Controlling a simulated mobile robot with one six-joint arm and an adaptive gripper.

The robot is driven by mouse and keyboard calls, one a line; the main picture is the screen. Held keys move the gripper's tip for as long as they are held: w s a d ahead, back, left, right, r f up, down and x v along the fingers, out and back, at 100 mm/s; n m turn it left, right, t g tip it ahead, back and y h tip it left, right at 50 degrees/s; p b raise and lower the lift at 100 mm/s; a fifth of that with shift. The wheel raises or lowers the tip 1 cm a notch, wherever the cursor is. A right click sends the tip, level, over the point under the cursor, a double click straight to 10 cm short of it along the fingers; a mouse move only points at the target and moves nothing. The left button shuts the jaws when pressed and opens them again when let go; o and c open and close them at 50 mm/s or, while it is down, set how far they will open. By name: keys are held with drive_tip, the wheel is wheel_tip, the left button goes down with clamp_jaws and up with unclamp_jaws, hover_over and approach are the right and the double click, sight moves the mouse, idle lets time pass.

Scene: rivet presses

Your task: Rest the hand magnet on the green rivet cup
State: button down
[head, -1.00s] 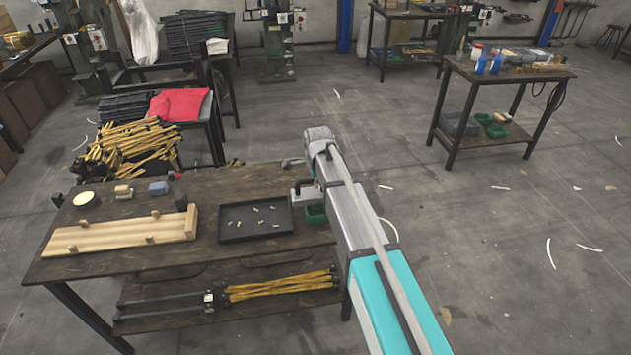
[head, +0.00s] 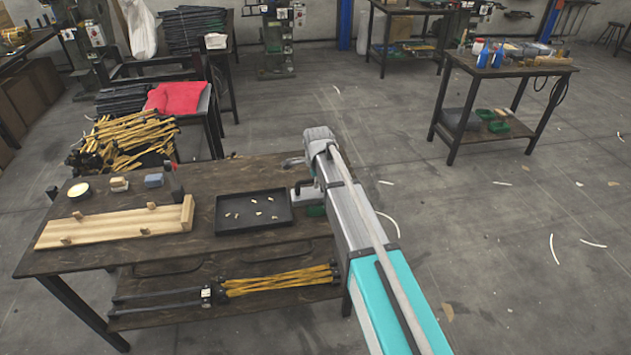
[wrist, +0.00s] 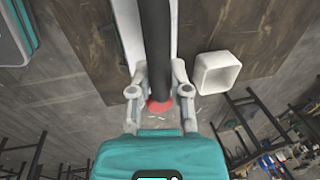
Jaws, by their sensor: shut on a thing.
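A black rod with a red end (wrist: 160,105), which looks like the hand magnet, runs between the fingers of my gripper (wrist: 160,90) in the wrist view. My gripper is shut on its black shaft (wrist: 157,45). In the head view my arm hides the gripper and the magnet. A green cup (head: 316,211), likely the green rivet cup, shows partly beside my arm at the right end of the near bench (head: 120,255); the arm covers the rest. I cannot tell how far the magnet is from it.
A black tray (head: 228,226) with several small rivets and a wooden fixture (head: 110,226) lie on the bench. A white square hollow piece (wrist: 216,72) is right of the gripper in the wrist view. Another bench (head: 520,71) stands at the back right, with open floor between.

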drive_tip(key=c, duration=0.5)
unclamp_jaws()
drive_tip(key=o, duration=0.5)
drive_tip(key=shift+r, duration=0.2)
wheel_tip(320, 180, up, 8)
drive_tip(key=s+p, duration=0.1)
drive_tip(key=p, duration=0.8)
drive_tip(key=shift+s+d+r, duration=0.25)
drive_tip(key=shift+s, duration=0.1)
idle(0.8)
idle(0.5)
